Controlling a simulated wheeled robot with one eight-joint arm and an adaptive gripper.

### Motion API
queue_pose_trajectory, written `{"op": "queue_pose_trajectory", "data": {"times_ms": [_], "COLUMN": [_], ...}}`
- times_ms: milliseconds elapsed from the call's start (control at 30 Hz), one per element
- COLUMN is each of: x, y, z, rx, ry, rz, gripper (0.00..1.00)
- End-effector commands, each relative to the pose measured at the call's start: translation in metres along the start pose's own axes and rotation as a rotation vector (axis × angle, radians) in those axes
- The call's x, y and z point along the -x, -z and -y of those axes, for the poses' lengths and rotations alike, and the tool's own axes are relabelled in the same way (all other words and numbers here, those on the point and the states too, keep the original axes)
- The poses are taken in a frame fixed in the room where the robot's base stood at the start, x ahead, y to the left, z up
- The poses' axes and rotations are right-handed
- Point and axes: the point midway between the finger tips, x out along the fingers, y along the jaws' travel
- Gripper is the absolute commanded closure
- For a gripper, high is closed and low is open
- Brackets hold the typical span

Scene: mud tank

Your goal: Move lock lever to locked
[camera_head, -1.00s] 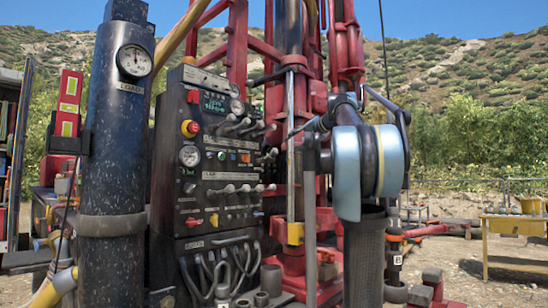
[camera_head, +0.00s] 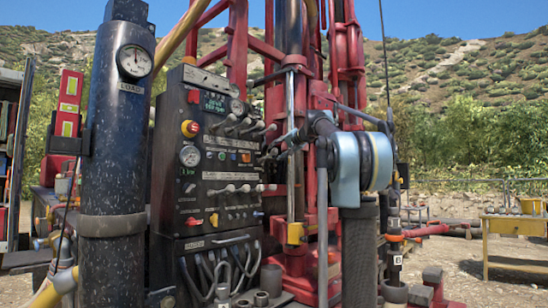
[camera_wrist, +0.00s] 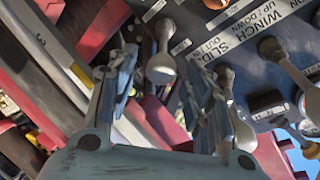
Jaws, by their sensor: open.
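A black control panel (camera_head: 215,160) carries rows of metal levers with rounded ends. I cannot tell from the readable labels which is the lock lever. In the wrist view, one lever knob (camera_wrist: 161,68) stands between the fingers of my gripper (camera_wrist: 166,85), which are spread apart with a gap on each side. The gripper is open and holds nothing. In the head view, my gripper (camera_head: 286,138) is small, partly hidden, and close to the right side of the panel's upper levers.
More levers (camera_wrist: 285,60) stand close to the right of my gripper in the wrist view. Red mast frames (camera_head: 325,90) rise behind the panel. A black column with a gauge (camera_head: 133,62) stands left. A yellow table (camera_head: 514,226) is far right.

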Motion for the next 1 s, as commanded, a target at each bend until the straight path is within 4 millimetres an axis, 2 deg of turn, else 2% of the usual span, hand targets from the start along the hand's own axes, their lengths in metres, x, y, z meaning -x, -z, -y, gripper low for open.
{"op": "queue_pose_trajectory", "data": {"times_ms": [100,300,667,867,1000], "x": [-0.018,-0.034,-0.037,-0.037,-0.037], "y": [-0.001,-0.001,0.000,0.000,0.000], "z": [0.001,0.000,0.000,0.000,0.000], "rx": [0.000,-0.001,0.000,-0.001,-0.001], "ry": [0.002,0.001,0.000,0.000,0.000], "rz": [0.002,0.001,0.001,0.000,0.000], "gripper": [0.54,0.54,0.54,0.99,1.00]}}
